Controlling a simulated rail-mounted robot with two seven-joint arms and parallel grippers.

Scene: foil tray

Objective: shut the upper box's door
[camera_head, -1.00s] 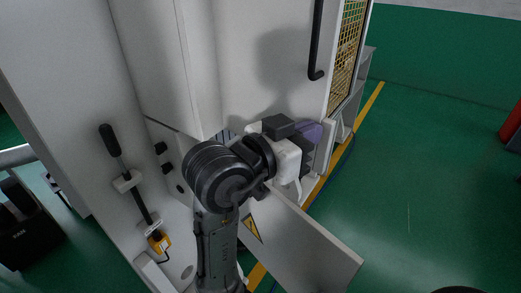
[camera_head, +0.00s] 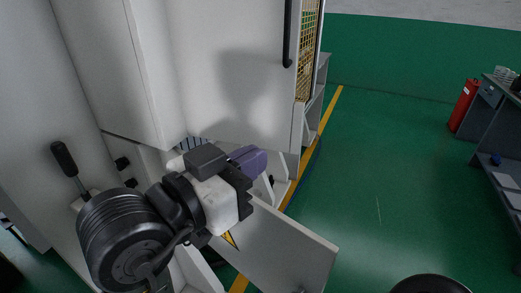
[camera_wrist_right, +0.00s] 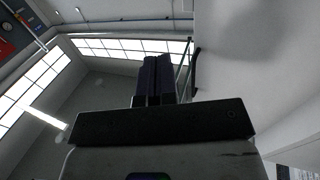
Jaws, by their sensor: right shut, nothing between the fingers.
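The upper box's white door (camera_head: 235,60) fills the top middle of the head view, with a black upright handle (camera_head: 289,35) near its right edge. I cannot tell how far this door stands open. My left gripper is out of view.
A lower white door (camera_head: 285,245) with a yellow warning mark stands swung out below my right gripper. A black lever (camera_head: 65,160) is at the left. Open green floor (camera_head: 370,170) lies right, with a grey shelf unit (camera_head: 500,150) and a red extinguisher (camera_head: 463,105) beyond.

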